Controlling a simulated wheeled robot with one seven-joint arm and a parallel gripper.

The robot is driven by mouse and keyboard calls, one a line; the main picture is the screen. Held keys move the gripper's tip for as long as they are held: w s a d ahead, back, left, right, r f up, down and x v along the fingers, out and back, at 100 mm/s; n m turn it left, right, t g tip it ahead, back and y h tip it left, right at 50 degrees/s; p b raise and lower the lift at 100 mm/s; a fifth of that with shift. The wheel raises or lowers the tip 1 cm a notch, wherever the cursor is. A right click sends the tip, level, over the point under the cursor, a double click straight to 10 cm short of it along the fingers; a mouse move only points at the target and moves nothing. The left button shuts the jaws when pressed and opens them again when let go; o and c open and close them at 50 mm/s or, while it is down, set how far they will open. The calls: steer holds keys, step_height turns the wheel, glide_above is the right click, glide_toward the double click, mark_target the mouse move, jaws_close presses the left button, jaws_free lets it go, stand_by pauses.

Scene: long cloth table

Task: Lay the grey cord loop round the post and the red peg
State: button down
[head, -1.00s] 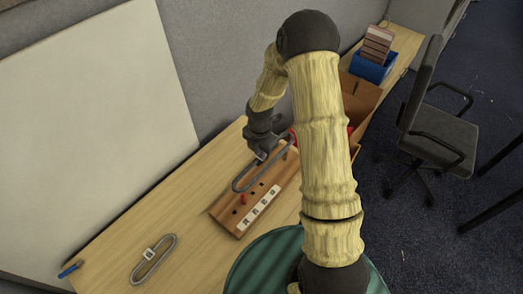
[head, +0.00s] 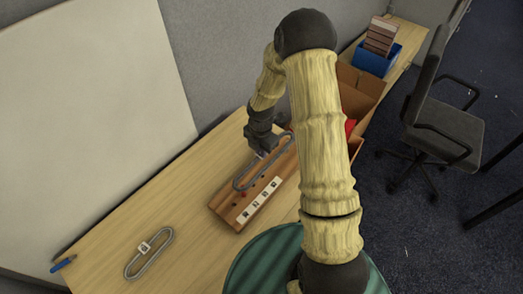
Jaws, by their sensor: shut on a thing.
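A wooden board (head: 226,211) with holes and a row of white labels lies on the table. The grey cord loop (head: 237,183) is stretched along the board's far side. My gripper (head: 263,153) is shut on the loop near its far half, just over the board. The red peg (head: 243,194) shows small near the board's near end, close to the loop's near end. I cannot tell whether the loop is round the peg or above it. I cannot make out the post; the far end of the board is partly behind my arm.
A second grey loop with a white tag (head: 149,252) lies on the table at the lower left. A blue marker (head: 63,264) lies near the left edge. A cardboard box (head: 360,85) and a blue bin (head: 376,60) stand beyond my arm. The table between board and second loop is clear.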

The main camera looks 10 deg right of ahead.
steer(key=shift+f+b, duration=2.2)
steer(key=shift+f, duration=1.75)
stand_by(1.1)
steer(key=c, duration=1.4)
jaws_free()
steer(key=shift+o, duration=0.2)
step_height(320, 180, up, 18)
steer(key=shift+f, duration=0.25)
